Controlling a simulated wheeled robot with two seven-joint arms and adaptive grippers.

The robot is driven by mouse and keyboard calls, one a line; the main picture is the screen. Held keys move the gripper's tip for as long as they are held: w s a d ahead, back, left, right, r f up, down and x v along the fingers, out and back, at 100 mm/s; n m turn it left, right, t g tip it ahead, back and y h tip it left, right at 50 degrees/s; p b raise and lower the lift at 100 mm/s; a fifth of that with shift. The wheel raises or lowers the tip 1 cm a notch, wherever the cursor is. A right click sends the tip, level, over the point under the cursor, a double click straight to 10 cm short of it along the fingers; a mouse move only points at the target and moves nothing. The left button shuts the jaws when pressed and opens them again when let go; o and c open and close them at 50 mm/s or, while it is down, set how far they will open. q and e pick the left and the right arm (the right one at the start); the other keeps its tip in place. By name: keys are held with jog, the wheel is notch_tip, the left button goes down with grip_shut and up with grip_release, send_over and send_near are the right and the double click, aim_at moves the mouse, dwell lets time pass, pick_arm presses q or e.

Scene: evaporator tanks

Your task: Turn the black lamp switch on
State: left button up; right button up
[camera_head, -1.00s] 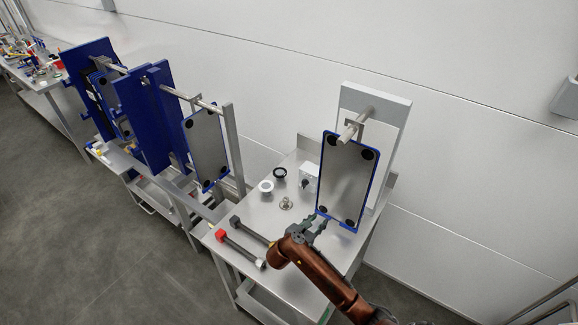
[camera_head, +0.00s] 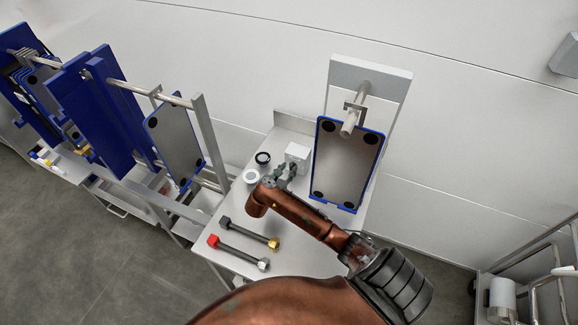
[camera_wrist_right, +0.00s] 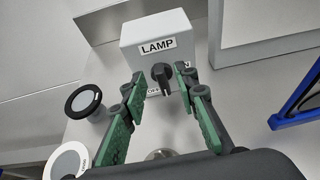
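The lamp box (camera_wrist_right: 158,38) is a white box labelled LAMP, standing on the steel table. In the head view the box (camera_head: 297,155) is just beyond my right gripper (camera_head: 284,172). The black lamp switch (camera_wrist_right: 161,76) is a rotary knob on the front face, its lower end pointing down and slightly right, near the OFF lettering. The ON lettering is partly hidden by a finger. In the right wrist view my right gripper (camera_wrist_right: 164,92) is open, with green-padded fingers on either side of the knob, apparently not touching it. My left gripper is not in view.
A black-rimmed disc (camera_wrist_right: 86,100) and a white-rimmed disc (camera_wrist_right: 68,162) lie left of the box. A blue-edged panel (camera_head: 343,165) hangs at the right. Two bars, one with a red end (camera_head: 213,240), lie at the table's front. A metal fitting (camera_wrist_right: 160,154) sits below the knob.

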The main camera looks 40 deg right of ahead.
aim_at(292, 167)
jog(key=shift+x, duration=1.15)
jog(key=shift+d+f, duration=0.2)
jog(key=shift+w, duration=0.1)
jog(key=shift+c, duration=0.5)
grip_shut()
